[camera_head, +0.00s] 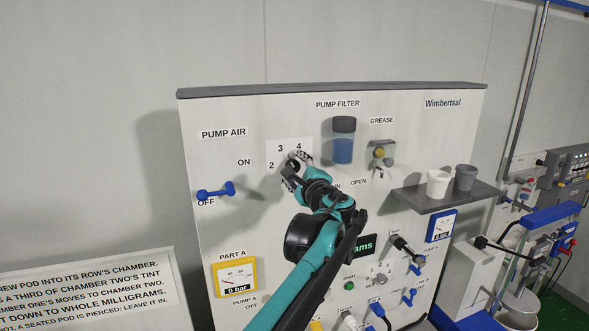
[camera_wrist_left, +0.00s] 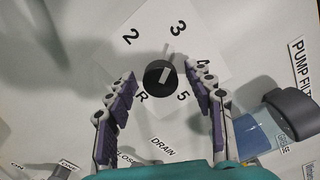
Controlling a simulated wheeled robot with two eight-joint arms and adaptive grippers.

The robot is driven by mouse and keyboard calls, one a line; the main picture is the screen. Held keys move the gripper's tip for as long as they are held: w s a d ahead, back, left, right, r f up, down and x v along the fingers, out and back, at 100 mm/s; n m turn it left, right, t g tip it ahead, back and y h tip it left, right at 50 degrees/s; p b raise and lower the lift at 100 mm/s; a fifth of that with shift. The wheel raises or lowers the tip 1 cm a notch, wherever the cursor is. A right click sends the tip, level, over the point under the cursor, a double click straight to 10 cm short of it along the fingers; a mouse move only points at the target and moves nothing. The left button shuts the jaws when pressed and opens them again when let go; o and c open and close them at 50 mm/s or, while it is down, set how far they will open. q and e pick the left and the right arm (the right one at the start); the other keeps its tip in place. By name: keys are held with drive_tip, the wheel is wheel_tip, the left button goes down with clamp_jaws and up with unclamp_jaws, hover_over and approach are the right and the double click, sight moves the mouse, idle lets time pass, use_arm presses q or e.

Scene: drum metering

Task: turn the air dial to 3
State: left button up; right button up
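The air dial (camera_wrist_left: 160,77) is a round black knob on a white plate marked 2, 3, 4, 5 and R in the left wrist view. A white mark on the knob points roughly toward the 3. My left gripper (camera_head: 296,171) is at the dial, open. In the left wrist view its two fingers (camera_wrist_left: 161,84) stand on either side of the knob with gaps between. My right gripper is not in view.
A blue ON/OFF lever (camera_head: 216,192) sticks out left of the dial. A blue filter bowl (camera_head: 343,148) and a grease fitting (camera_head: 380,155) are to its right. A shelf (camera_head: 440,201) with two cups juts out further right. A PART A gauge (camera_head: 235,277) is below.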

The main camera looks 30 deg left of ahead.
use_arm(q)
drive_tip(key=v, duration=1.2)
